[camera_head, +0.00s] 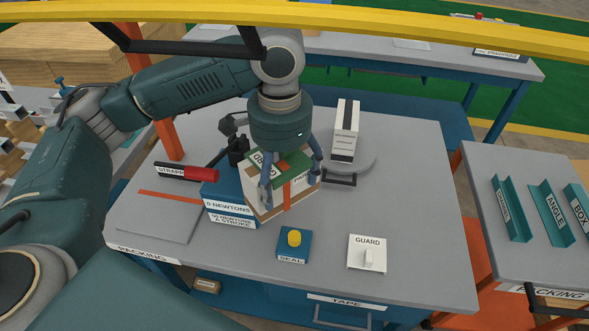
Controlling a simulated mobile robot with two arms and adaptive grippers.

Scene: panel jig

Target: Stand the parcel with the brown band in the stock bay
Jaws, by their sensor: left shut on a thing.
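My left gripper (290,181) points down over the packing table (420,235) and is shut on a box-shaped parcel (302,190). Its fingers lie against the parcel's sides. The parcel has a green top, pale sides, an orange-brown vertical strip and a brownish strip along its lower edge. Printed labels on it are partly covered by the fingers. It is beside the blue box; whether it touches the table is unclear. A second, white parcel (345,120) with dark bands stands upright on a grey disc (368,161) behind. I cannot make out a stock bay. My right gripper is not in view.
A blue box labelled in newtons (230,209) and a red-and-black strapper (200,174) are left of the parcel. A yellow-topped seal button (294,239) and guard switch (367,253) are in front. Teal channels (511,210) lie on the right table. The packing table's right side is clear.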

